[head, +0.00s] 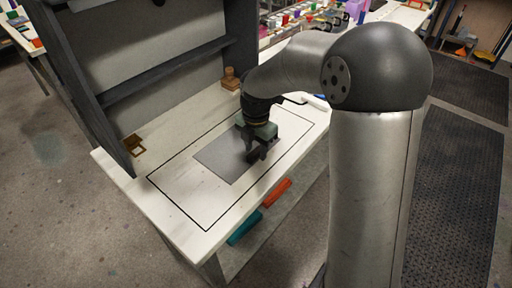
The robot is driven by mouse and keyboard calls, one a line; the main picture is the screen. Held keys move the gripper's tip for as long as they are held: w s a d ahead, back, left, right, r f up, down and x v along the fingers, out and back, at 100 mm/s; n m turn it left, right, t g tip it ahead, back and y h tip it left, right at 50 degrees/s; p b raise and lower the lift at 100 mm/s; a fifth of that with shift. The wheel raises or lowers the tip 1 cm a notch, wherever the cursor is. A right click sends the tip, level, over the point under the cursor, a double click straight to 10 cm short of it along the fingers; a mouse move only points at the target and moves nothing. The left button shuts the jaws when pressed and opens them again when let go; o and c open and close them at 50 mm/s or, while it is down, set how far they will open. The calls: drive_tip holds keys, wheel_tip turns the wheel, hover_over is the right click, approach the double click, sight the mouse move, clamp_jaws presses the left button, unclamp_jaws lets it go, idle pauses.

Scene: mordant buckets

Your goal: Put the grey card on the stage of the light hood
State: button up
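The grey card (217,160) is a flat grey rectangle. It appears within the black-outlined rectangle on the white stage (203,205) of the light hood (97,100). The hood's dark side panel and pale back wall rise behind it. My gripper (258,155) points down at the card's right end, and its dark fingers overlap the card in the picture. I cannot tell whether the fingers grip the card, or whether the card lies flat on the stage or slightly above it. My gripper and wrist hide the card's right part.
A wooden stamp-like block (231,80) stands at the stage's back, and a small brown wooden stand (133,145) is at its left end. A teal roll (244,228) and an orange roll (277,192) lie on a lower shelf. The stage's front left is clear.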

wheel_tip(320, 180, up, 12)
drive_tip(key=s+d+f+m, duration=0.2)
drive_tip(key=s+d+m, duration=0.1)
drive_tip(key=s+m, duration=0.5)
drive_tip(key=s+d+f+m, duration=0.3)
drive_tip(key=s+m, duration=0.5)
drive_tip(key=m, duration=0.2)
drive_tip(key=s+d+f+m, duration=0.2)
drive_tip(key=s+d+m, duration=0.1)
drive_tip(key=s+m, duration=0.5)
drive_tip(key=shift+s+d+f+m, duration=0.2)
drive_tip(key=shift+s+d+m, duration=0.15)
drive_tip(key=shift+m, duration=0.15)
